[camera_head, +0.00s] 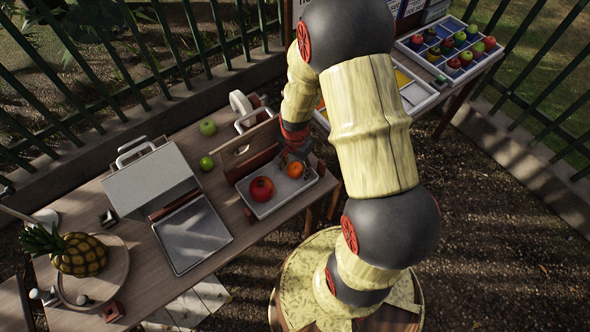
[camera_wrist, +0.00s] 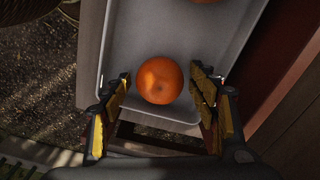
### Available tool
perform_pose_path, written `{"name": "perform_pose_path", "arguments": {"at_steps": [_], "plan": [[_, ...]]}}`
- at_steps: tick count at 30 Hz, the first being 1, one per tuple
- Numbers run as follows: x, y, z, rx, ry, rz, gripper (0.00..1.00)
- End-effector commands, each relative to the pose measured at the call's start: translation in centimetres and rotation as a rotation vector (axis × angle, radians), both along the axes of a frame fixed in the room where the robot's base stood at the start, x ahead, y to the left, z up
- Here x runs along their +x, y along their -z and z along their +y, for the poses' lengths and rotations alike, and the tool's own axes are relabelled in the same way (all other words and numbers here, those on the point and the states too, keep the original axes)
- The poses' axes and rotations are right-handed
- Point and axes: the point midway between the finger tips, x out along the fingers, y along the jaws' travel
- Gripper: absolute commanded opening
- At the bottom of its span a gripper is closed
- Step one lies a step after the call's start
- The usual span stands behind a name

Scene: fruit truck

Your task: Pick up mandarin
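The mandarin (camera_head: 295,170) is a small orange fruit in a grey tray (camera_head: 262,209) on the wooden table. In the wrist view the mandarin (camera_wrist: 160,80) lies near the tray's (camera_wrist: 122,50) end. My gripper (camera_wrist: 161,98) is open, with one yellow-padded finger to each side of the mandarin. A gap shows between the fruit and both fingers. In the head view my gripper (camera_head: 290,158) is just above the mandarin and partly hides it. A red fruit (camera_head: 261,189) lies in the same tray, and part of it shows at the wrist view's top edge.
A wooden box (camera_head: 250,150) stands against the tray's back side. Green apples (camera_head: 207,127) and a metal-lidded case (camera_head: 193,235) are to the left. A pineapple (camera_head: 80,255) sits on a round board at far left. A crate of apples (camera_head: 460,72) stands at upper right.

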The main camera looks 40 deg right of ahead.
Motion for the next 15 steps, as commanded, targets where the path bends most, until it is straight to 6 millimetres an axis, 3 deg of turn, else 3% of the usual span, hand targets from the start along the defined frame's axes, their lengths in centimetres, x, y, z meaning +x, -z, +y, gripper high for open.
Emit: {"name": "perform_pose_path", "arguments": {"at_steps": [15], "plan": [[-0.02,0.00,0.00,0.000,0.000,0.000,0.28]]}}
